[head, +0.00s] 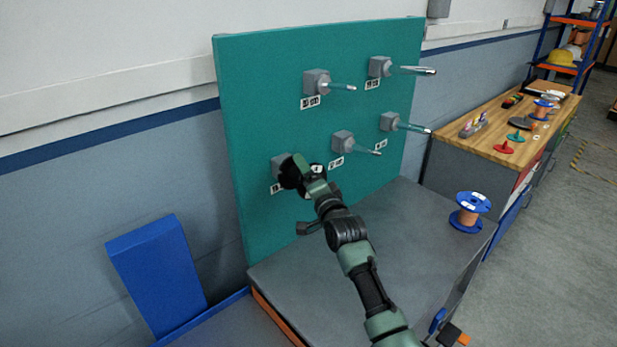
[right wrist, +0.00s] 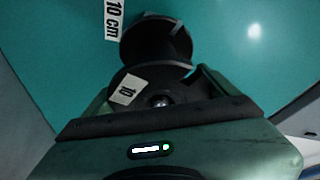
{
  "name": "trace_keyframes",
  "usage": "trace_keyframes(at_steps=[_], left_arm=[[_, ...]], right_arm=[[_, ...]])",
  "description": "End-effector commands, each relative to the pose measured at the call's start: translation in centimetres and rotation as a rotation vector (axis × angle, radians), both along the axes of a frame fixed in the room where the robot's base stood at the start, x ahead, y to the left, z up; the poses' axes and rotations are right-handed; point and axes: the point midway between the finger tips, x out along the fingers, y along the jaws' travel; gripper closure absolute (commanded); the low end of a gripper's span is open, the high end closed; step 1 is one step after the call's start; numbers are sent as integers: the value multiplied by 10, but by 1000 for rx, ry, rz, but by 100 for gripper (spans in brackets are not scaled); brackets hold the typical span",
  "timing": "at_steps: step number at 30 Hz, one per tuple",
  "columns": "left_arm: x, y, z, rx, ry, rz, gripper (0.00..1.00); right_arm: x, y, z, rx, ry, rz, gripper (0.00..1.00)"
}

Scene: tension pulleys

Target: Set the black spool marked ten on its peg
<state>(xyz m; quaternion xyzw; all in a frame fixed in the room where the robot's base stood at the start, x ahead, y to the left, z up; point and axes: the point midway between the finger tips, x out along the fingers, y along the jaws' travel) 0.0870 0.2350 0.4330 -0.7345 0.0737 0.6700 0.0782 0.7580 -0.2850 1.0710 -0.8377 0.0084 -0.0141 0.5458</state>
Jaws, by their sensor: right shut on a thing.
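The black spool (head: 291,174) is at the lower-left mount of the teal board, held in my right gripper (head: 312,184). In the right wrist view the spool (right wrist: 152,45) shows its white tag marked 10 (right wrist: 127,89) between my right fingers (right wrist: 158,97). A small shiny spot shows at the spool's centre; I cannot tell if it is the peg's tip. The grey mount block (head: 279,162) is partly behind the spool, and its peg is hidden. The "10 cm" label (right wrist: 113,18) is on the board beside the spool. My left gripper is not in view.
The teal board (head: 250,110) carries several other empty pegs, such as the lower-middle one (head: 365,149), sticking out near my arm. A blue spool (head: 468,212) stands on the grey bench (head: 400,225). A wooden worktop (head: 480,148) with small parts is at the right.

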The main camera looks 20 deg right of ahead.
Motion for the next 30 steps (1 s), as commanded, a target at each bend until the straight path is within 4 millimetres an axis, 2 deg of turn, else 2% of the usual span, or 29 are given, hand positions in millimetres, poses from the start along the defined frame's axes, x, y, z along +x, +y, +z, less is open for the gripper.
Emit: trace_keyframes(at_steps=[6,7,8,17,20,30], left_arm=[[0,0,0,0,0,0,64],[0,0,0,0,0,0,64],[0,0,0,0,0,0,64],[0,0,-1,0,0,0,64],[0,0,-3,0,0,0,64],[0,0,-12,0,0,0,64]], right_arm=[[0,0,1,0,-1,-1,57],[0,0,1,0,-1,-1,4],[0,0,1,0,-2,0,0],[-3,0,-1,0,0,0,0],[-13,0,-2,1,0,0,0],[-65,2,-3,1,0,-1,0]])
